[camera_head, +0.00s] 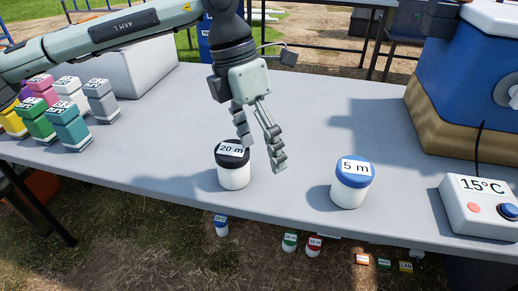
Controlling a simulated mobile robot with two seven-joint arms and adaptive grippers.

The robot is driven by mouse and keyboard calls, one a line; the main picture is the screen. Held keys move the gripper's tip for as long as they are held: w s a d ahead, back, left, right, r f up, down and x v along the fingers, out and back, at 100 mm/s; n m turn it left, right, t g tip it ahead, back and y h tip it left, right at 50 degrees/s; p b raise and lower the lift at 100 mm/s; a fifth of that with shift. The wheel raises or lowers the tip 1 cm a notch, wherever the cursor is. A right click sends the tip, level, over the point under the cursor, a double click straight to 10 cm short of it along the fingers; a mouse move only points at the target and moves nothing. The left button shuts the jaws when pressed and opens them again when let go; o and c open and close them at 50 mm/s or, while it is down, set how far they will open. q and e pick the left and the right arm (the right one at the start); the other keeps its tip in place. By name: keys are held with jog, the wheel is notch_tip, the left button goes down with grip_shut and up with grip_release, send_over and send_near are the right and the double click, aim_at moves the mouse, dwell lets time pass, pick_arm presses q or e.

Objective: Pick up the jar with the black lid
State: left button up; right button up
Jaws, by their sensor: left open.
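The jar with the black lid (233,176) is a white jar labelled "20 m", standing upright near the front edge of the grey table. My left gripper (260,155) points down above and just right of this jar, with its two fingers apart and nothing between them. One finger overlaps the lid's right side in the picture; I cannot tell whether they touch. My right gripper is not in view.
A white jar with a blue lid (351,183), labelled "5 m", stands to the right. A "15°C" box (482,208) and a blue cooler (470,75) are at the right. Several coloured bottles (70,126) stand at the left. The table (160,140) is clear around the middle.

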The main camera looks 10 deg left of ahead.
aim_at(231, 150)
pick_arm(q)
jog(key=w+a+y, duration=0.1)
jog(key=a, duration=0.1)
jog(key=w+a+y, duration=0.1)
jog(key=a, duration=0.1)
jog(key=w+a+t, duration=0.1)
jog(key=a, duration=0.1)
jog(key=shift+w+y, duration=0.1)
jog(key=shift+y, duration=0.3)
jog(key=f+p, duration=0.1)
jog(key=f, duration=0.6)
jog(key=shift+a, duration=0.2)
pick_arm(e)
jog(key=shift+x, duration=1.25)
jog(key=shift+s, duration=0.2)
pick_arm(q)
jog(key=c, duration=1.5)
